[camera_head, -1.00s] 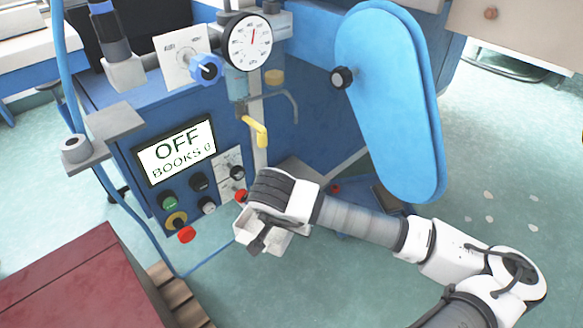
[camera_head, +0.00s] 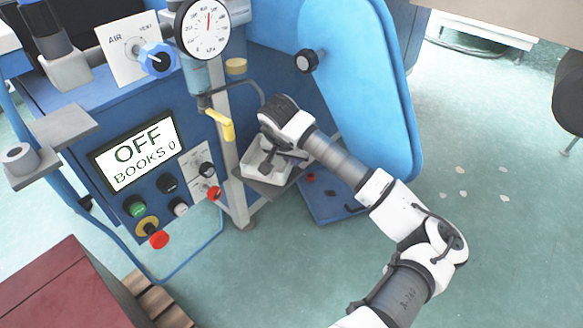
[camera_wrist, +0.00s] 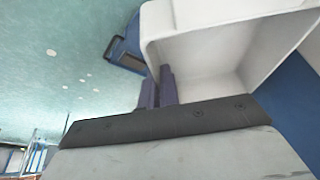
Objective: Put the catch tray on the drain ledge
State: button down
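The white, open-topped catch tray (camera_head: 253,168) is at the lower part of the blue machine, just below the yellow-handled valve. It also fills the upper right of the wrist view (camera_wrist: 215,50). My gripper (camera_head: 272,158) reaches it from the right, and its two dark fingers (camera_wrist: 158,90) are close together on the tray's near side wall. The grey drain ledge (camera_head: 273,190) shows as a flat plate directly under the tray. The tray looks level over it; whether they touch, I cannot tell.
The yellow valve handle (camera_head: 222,126) and a bent pipe (camera_head: 252,88) hang close above the tray. A red knob (camera_head: 214,193) is on its left. The big blue door panel (camera_head: 358,80) stands at the right, behind my arm.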

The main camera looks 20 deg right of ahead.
aim_at(291, 167)
jog(key=shift+w+d, duration=0.2)
jog(key=shift+w, duration=0.1)
jog(key=shift+f, duration=0.3)
jog(key=shift+f+b, duration=0.65)
jog(key=shift+f, duration=0.8)
jog(key=shift+f, duration=0.2)
jog(key=c, duration=1.6)
grip_release()
jog(key=shift+c, duration=0.2)
jog(key=p+v, duration=0.3)
jog(key=v, duration=0.9)
jog(key=shift+r, duration=0.15)
